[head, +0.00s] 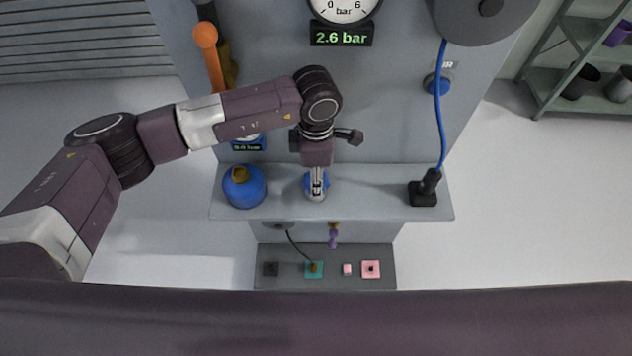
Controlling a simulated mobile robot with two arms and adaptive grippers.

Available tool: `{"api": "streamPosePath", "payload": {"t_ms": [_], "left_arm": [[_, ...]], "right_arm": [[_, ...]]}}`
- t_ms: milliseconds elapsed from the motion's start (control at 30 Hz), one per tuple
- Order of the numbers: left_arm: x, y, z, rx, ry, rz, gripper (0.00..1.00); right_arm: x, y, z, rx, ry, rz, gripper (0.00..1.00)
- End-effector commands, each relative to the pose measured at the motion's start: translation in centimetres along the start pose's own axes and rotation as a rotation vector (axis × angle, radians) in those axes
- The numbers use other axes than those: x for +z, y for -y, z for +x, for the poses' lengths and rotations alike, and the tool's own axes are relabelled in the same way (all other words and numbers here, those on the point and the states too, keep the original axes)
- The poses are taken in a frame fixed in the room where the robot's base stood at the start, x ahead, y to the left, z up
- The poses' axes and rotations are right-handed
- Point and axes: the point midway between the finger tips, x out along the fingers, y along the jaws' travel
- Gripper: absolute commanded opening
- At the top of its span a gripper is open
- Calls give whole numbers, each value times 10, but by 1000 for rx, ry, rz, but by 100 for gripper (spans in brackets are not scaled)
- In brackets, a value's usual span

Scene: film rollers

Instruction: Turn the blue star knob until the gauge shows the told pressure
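The gauge (344,8) is cut off by the top edge; its dial shows 0, 6 and "bar". The readout (341,37) below it shows 2.6 bar in green. A blue knob (326,182) on the grey ledge is mostly hidden by my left gripper (317,192), so its star shape is not clear. The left gripper points down right over this knob. Its fingers look close together, but whether they grip the knob cannot be made out. My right gripper is not in view.
A blue round object (244,187) stands left on the ledge (385,200). A black plug (424,190) with a blue cable is at right. An orange lever (207,50) is upper left. A lower plate (330,256) holds small coloured pieces.

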Motion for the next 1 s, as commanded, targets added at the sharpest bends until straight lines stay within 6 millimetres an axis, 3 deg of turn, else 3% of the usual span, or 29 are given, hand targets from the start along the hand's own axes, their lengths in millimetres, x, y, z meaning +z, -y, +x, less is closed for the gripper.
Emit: {"api": "streamPosePath", "payload": {"t_ms": [400,433,567,867,1000], "left_arm": [[0,-1,-2,4,1,33,17],[0,-1,-2,4,1,33,43],[0,-1,-1,3,1,33,57],[0,0,-2,2,0,33,59],[0,-1,-14,4,1,33,59]], "right_arm": [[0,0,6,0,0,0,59],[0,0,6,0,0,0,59],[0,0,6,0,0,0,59],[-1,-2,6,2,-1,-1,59],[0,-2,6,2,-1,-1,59]]}}
